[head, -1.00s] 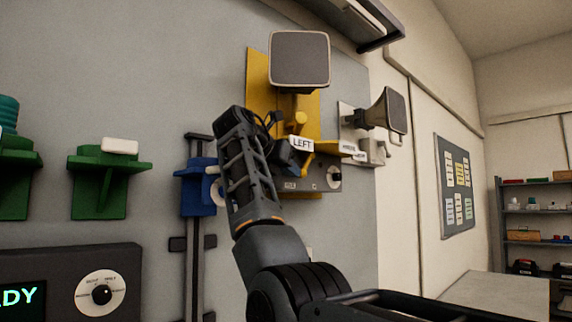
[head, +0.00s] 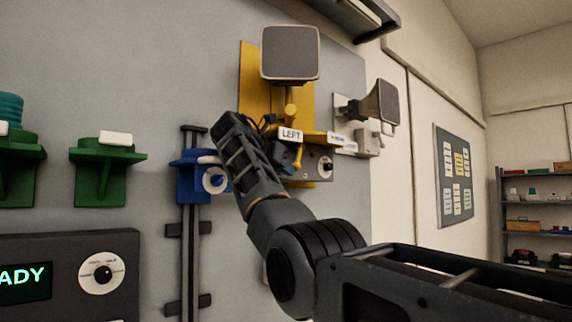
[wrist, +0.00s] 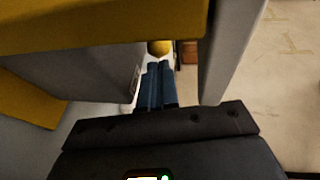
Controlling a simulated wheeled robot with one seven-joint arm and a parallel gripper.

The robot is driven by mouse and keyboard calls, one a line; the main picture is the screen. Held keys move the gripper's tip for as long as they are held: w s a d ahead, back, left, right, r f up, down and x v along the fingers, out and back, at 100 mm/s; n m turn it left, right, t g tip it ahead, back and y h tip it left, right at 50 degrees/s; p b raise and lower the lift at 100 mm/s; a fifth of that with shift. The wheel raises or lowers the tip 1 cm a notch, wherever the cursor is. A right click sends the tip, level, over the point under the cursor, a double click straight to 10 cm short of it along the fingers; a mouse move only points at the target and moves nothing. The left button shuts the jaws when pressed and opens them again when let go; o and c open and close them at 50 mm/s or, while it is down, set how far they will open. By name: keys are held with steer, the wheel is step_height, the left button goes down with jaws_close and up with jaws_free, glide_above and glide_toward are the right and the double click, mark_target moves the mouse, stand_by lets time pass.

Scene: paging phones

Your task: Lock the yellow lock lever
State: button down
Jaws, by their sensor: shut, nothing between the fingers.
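The yellow mount (head: 255,80) on the wall panel holds a grey square speaker (head: 290,53) and a "LEFT" label (head: 290,135). A thin yellow lever (head: 297,155) hangs below the label, above a grey box. My gripper (head: 292,160) is beside this lever, partly hidden by my own arm; I cannot tell whether it touches. In the wrist view my gripper's blue fingers (wrist: 157,85) are together with nothing between them. A rounded yellow end (wrist: 159,47) shows just beyond their tips, under a broad yellow plate (wrist: 100,30).
A blue carriage (head: 190,178) with a white ring sits on a vertical rail left of my arm. Green brackets (head: 105,170) and a dial box (head: 60,270) are farther left. A horn speaker (head: 380,104) is mounted to the right. Grey walls close in beside my fingers.

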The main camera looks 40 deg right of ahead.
steer(key=shift+s+r, duration=0.15)
steer(key=shift+r, duration=0.1)
steer(key=r+b+v, duration=0.1)
steer(key=b+v, duration=0.1)
steer(key=v, duration=0.6)
stand_by(0.6)
